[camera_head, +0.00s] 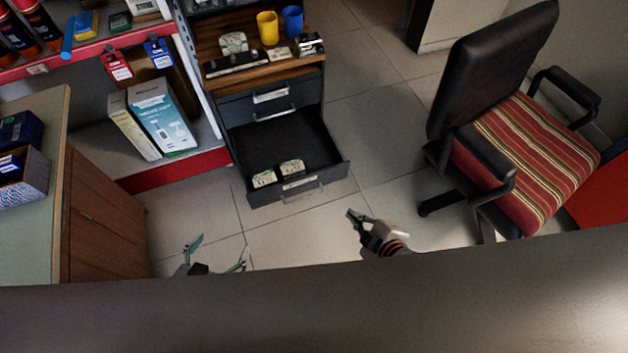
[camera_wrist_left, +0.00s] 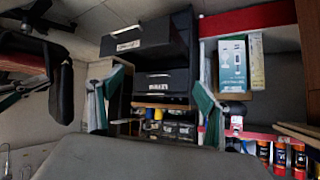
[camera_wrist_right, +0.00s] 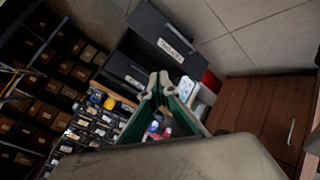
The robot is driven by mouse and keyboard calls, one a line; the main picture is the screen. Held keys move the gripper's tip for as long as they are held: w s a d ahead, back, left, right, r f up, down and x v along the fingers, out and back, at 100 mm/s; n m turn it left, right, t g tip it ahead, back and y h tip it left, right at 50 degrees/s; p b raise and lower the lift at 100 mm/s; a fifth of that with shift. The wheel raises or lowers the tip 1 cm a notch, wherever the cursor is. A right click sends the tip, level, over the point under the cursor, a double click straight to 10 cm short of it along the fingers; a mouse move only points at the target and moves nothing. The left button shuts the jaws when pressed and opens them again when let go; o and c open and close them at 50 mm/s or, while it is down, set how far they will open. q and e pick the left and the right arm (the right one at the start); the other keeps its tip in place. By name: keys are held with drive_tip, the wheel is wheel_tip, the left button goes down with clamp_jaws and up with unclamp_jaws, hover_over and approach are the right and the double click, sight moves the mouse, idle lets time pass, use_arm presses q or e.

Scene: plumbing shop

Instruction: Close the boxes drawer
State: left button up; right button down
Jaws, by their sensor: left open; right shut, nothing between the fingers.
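The boxes drawer (camera_head: 285,148) is the bottom drawer of a dark cabinet and stands pulled far out, with two small boxes (camera_head: 277,174) inside near its front. Its front panel carries a label and a handle (camera_head: 302,191). The open drawer also shows in the left wrist view (camera_wrist_left: 150,42) and in the right wrist view (camera_wrist_right: 162,38). My left gripper (camera_head: 218,256) is open and empty, in front of the drawer and to its left. My right gripper (camera_head: 352,214) is shut and empty, just beyond the drawer's front right corner, apart from it.
An office chair (camera_head: 520,150) with a striped seat stands on the right. A shelf with boxes (camera_head: 160,115) is left of the cabinet, and a wooden counter (camera_head: 105,215) is at far left. Cups (camera_head: 268,28) stand on the cabinet top. The floor before the drawer is clear.

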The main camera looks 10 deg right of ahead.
drive_tip(key=w+a+f+n+b, duration=0.3)
drive_tip(key=w+a+f+n, duration=0.15)
drive_tip(key=n, duration=0.65)
drive_tip(key=n+g+h+b, duration=0.1)
drive_tip(key=n+b, duration=0.6)
drive_tip(key=n, duration=0.7)
approach(315, 176)
wheel_tip(315, 176, down, 4)
drive_tip(key=s, duration=0.1)
drive_tip(key=w, duration=0.2)
drive_tip(key=w+a+b, duration=0.1)
drive_tip(key=w, duration=0.1)
drive_tip(key=shift+a, duration=0.15)
drive_tip(key=shift+w, duration=0.4)
use_arm(q)
drive_tip(key=shift+m+t+h, duration=0.3)
drive_tip(key=f, duration=0.1)
drive_tip(key=w+d+f, duration=0.1)
drive_tip(key=w+f, duration=0.1)
drive_tip(key=shift+d+f, duration=0.2)
drive_tip(key=shift+d, duration=0.1)
use_arm(e)
drive_tip(key=shift+w+r, duration=0.1)
use_arm(q)
drive_tip(key=shift+w+r, duration=0.1)
drive_tip(key=shift+w, duration=0.05)
